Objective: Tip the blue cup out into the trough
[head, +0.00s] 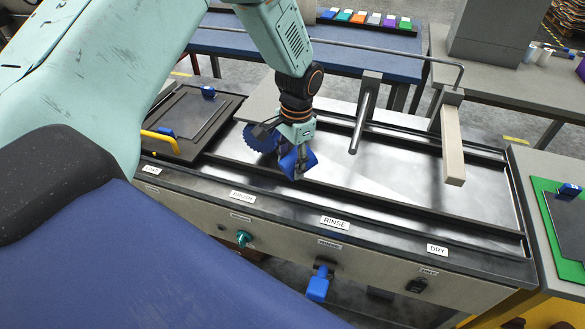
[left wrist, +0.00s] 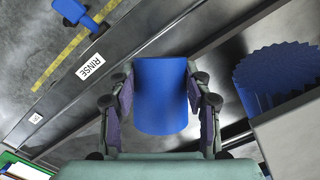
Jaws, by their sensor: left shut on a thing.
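My left gripper (head: 297,165) reaches in from above and is shut on the blue cup (left wrist: 160,95). In the left wrist view the cup sits between the two fingers (left wrist: 160,112), with its smooth side showing. In the head view the fingers partly cover the cup (head: 289,161), and it looks tilted. The cup is over the front edge of the shiny metal trough (head: 400,190), near the RINSE label. I cannot see the inside of the cup. My right gripper is not in view.
A ribbed blue wheel (head: 261,138) stands just left of the cup; it also shows in the left wrist view (left wrist: 275,75). A horizontal bar (head: 364,120) and a beige block (head: 452,145) stand over the trough. Blue handle (head: 318,284) hangs below the front panel.

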